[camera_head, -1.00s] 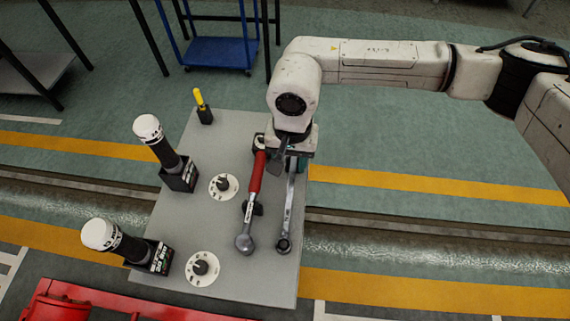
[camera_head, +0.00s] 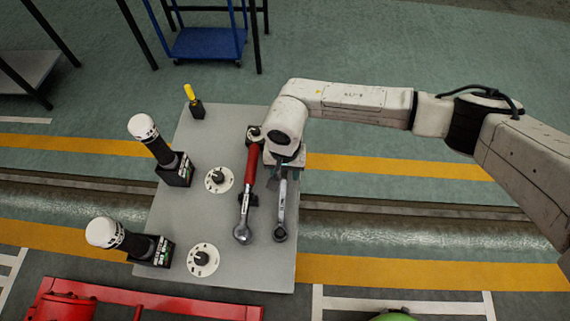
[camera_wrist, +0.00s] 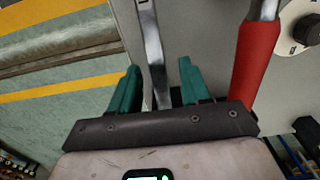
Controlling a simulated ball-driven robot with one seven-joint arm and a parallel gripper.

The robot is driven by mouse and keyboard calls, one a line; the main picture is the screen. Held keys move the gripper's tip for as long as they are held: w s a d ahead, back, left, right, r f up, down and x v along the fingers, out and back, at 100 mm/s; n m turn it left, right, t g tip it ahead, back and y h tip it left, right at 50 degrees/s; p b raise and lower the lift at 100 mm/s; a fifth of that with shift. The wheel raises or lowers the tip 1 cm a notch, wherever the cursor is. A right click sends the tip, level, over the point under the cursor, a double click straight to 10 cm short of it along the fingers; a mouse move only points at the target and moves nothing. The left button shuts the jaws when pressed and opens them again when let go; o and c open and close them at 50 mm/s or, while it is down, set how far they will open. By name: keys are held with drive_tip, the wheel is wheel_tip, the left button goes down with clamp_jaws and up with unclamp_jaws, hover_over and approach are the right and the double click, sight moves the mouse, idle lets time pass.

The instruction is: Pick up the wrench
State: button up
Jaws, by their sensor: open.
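A silver wrench (camera_head: 281,213) with a ring end lies on the right side of a grey table, its ring end toward the near edge. It also shows in the wrist view (camera_wrist: 151,40), running between the jaws. My gripper (camera_head: 278,178) is above the wrench's far part, which it hides in the head view. In the wrist view my gripper's teal fingers (camera_wrist: 158,78) are apart, one on each side of the wrench shaft. I cannot tell whether they touch it.
A red-handled tool (camera_head: 249,175) lies close to the left of the wrench. The grey table (camera_head: 215,130) also bears two white-capped black tools (camera_head: 157,144) (camera_head: 117,238), two round white dials (camera_head: 219,180) (camera_head: 203,260) and a yellow-handled tool (camera_head: 192,97). A blue cart (camera_head: 205,43) stands behind.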

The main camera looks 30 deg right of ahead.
drive_tip(key=shift+f, duration=0.2)
drive_tip(key=shift+c, duration=0.4)
clamp_jaws()
idle(0.9)
